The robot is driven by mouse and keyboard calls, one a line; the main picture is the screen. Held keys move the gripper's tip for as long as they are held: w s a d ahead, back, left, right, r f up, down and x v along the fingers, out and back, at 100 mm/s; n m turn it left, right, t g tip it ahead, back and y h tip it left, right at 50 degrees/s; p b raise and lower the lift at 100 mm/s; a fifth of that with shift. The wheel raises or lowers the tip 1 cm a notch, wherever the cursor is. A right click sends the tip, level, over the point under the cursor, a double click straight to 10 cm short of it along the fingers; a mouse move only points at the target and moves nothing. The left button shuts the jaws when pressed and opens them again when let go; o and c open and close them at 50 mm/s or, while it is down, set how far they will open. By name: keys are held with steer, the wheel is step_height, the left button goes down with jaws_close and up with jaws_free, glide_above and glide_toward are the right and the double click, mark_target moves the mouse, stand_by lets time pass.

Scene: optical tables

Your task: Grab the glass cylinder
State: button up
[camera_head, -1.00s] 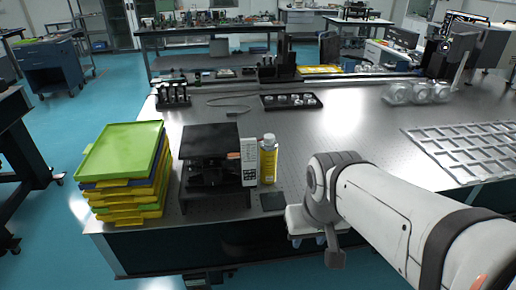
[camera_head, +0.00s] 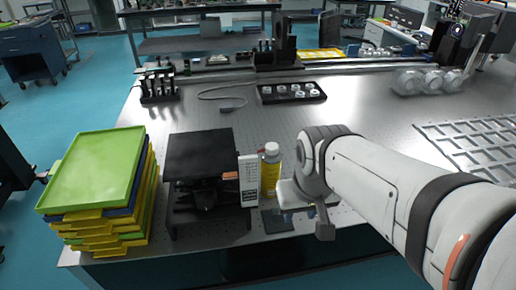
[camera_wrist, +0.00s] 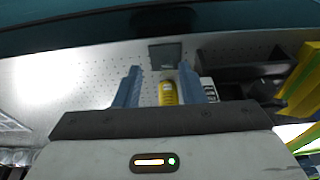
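Three clear glass cylinders (camera_head: 430,81) sit side by side at the back right of the table in the head view. They are far from my gripper, and I cannot tell which one the task means. My gripper (camera_wrist: 160,72) is open, with its two blue fingers apart and nothing held between them. The bottle also shows beyond the gap between the fingers in the wrist view (camera_wrist: 168,93). No glass cylinder is clearly visible in the wrist view.
Stacked green, blue and yellow trays (camera_head: 95,172) stand at the front left. A black device (camera_head: 199,158) and a white keypad box (camera_head: 248,180) stand beside the bottle. A black tray (camera_head: 291,92) holds small parts. A metal grid (camera_head: 470,146) lies at right. The table's middle is clear.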

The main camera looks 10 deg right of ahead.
steer(key=shift+o, duration=0.4)
steer(key=shift+a, duration=0.15)
steer(key=shift+o, duration=0.7)
steer(key=shift+w, duration=0.1)
steer(key=shift+o, duration=1.1)
steer(key=w+f+n+g, duration=0.1)
steer(key=w+f+n, duration=0.2)
steer(key=w, duration=0.4)
steer(key=shift+a+f+n, duration=0.25)
steer(key=shift+a+n, duration=0.1)
steer(key=shift+n, duration=0.05)
steer(key=n+g, duration=0.1)
steer(key=n, duration=0.3)
glide_above(277, 211)
step_height(277, 211, down, 6)
steer(key=shift+r, duration=0.15)
steer(key=shift+w+f+g, duration=0.25)
steer(key=shift+f+g, duration=0.05)
steer(key=shift+f, duration=0.35)
step_height(277, 211, down, 7)
steer(key=shift+d+f, duration=0.1)
steer(key=shift+f, duration=0.1)
